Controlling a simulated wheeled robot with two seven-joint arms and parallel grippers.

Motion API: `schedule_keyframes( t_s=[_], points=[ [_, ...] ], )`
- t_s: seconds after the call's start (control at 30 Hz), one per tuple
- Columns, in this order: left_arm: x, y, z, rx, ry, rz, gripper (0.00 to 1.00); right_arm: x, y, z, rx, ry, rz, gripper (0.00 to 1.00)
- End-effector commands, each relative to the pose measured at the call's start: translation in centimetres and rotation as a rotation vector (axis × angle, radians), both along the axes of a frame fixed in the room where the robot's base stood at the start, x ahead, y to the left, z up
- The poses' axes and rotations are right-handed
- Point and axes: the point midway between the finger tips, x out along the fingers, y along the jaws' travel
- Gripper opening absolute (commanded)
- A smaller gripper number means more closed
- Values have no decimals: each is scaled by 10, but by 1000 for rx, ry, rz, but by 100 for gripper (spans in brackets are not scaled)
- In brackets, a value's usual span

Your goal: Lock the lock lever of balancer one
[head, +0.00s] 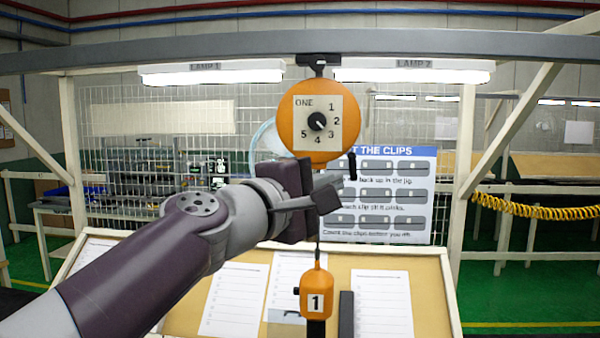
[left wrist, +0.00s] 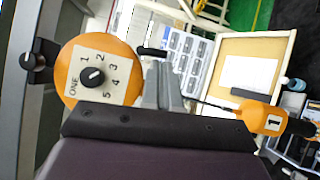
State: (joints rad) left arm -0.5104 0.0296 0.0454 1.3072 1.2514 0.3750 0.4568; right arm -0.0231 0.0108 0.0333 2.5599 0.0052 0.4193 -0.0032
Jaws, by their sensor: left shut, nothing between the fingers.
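Balancer one (head: 318,148) is an orange drum with a white "ONE" dial plate and a black knob, hung from the overhead beam; it also shows in the left wrist view (left wrist: 72,82). Its lock lever (head: 352,167) looks like the short black bar at the drum's lower right, upright in the head view; in the left wrist view the lever (left wrist: 152,52) shows just beyond my fingertips. My left gripper (head: 332,193) is shut and empty just below the drum, its fingers (left wrist: 165,86) close to the lever. I cannot tell whether they touch. My right gripper is out of view.
A cable runs down to an orange handle marked 1 (head: 314,292), behind and below my gripper. A slanted board (head: 405,265) with paper sheets stands below. A wire mesh panel (head: 120,120) and a blue clip poster (head: 392,190) are behind. The overhead beam (head: 200,48) crosses above.

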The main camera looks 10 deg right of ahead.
Motion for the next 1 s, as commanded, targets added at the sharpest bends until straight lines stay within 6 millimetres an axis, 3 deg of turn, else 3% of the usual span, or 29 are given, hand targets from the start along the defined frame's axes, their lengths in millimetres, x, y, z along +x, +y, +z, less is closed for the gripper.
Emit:
schedule_keyframes(
  t_s=[0.1,0.3,0.67,1.0],
  points=[
    [11,-13,4,1,2,-1,0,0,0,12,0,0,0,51],
    [19,-23,2,0,0,0,0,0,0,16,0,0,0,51],
    [20,-23,1,-1,0,0,0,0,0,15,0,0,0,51],
    [19,-25,-1,-56,15,0,0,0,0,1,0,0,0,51]
  ],
)
